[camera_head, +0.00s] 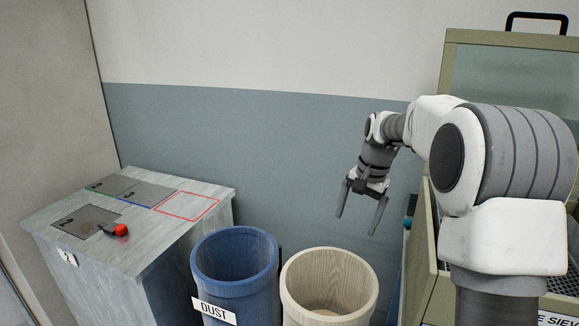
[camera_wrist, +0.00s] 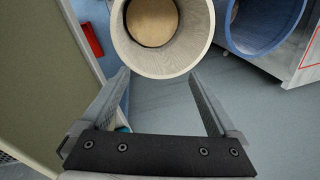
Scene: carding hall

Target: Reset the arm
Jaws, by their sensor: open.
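My gripper (camera_head: 359,213) is open and empty, with its two dark fingers apart and pointing down. In the head view it hangs in the air in front of the blue-grey wall, above and right of a cream bin. In the wrist view my gripper (camera_wrist: 160,86) shows both fingers spread with nothing between them but floor. My arm is white and grey, bent, and comes in from the right.
A cream bin (camera_head: 329,262), light brown inside, stands beside a blue bin (camera_head: 235,250) labelled DUST. A grey cabinet (camera_head: 150,243) at left has dark plates, a red-outlined area and a red-and-black object (camera_head: 121,230). A beige-framed machine (camera_head: 443,200) stands at right.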

